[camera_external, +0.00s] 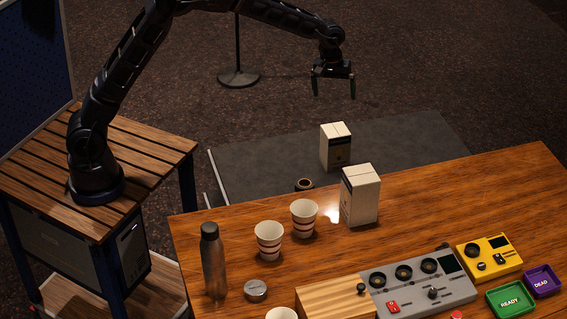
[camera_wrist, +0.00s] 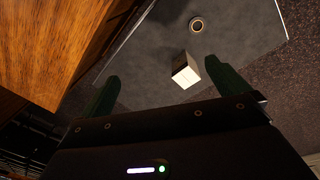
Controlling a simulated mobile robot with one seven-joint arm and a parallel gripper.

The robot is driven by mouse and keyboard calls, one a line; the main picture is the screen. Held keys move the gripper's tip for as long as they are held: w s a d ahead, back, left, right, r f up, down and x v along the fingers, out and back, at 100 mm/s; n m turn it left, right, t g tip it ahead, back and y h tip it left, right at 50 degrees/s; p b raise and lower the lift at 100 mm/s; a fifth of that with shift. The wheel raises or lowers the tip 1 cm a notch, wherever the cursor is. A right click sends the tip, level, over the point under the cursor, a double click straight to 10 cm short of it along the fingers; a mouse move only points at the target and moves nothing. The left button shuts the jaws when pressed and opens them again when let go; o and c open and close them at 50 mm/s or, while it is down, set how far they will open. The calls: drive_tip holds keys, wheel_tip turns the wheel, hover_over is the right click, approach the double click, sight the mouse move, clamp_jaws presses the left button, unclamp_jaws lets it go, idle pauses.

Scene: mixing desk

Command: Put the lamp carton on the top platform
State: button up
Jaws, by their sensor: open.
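One carton (camera_external: 335,147) stands upright on a dark grey flat surface (camera_external: 270,155) beyond the desk. The other carton (camera_external: 360,195) stands on the wooden desk at its far edge. My gripper (camera_external: 333,88) is open and empty, high above the grey surface and the farther carton. In the wrist view a white carton (camera_wrist: 185,72) shows beyond and between my open fingers (camera_wrist: 165,87), apart from them. No surface is clearly recognisable as the top platform.
A dark roll (camera_external: 304,185) lies on the grey surface. The wooden desk (camera_external: 430,205) holds paper cups (camera_external: 304,218), a bottle (camera_external: 213,262), a tin (camera_external: 256,290), a grey mixer (camera_external: 420,285), a yellow device (camera_external: 489,257) and green and purple trays. A stand (camera_external: 238,76) is behind.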

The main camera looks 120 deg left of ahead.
drive_tip(key=s+d+r+m+t, duration=0.1)
drive_tip(key=s+d+r+m, duration=0.2)
drive_tip(key=d+r, duration=0.55)
drive_tip(key=s+d+r+m, duration=0.3)
drive_tip(key=d, duration=1)
drive_tip(key=s+d+r+m+t, duration=0.1)
drive_tip(key=s+d+r+m, duration=0.2)
drive_tip(key=d+r, duration=0.55)
drive_tip(key=s+d+f+m, duration=0.1)
drive_tip(key=s+d+m, duration=0.5)
drive_tip(key=s+d, duration=0.8)
drive_tip(key=s+d+f+m, duration=0.2)
drive_tip(key=s+d, duration=0.2)
drive_tip(key=s, duration=0.1)
drive_tip(key=s+d+f+m+t, duration=0.1)
drive_tip(key=s+d+f+m, duration=0.1)
drive_tip(key=s+d, duration=0.3)
drive_tip(key=shift+s+d+f+m+t+h, duration=0.2)
drive_tip(key=shift+s+f+m+t+h, duration=0.1)
drive_tip(key=shift+s+m, duration=0.5)
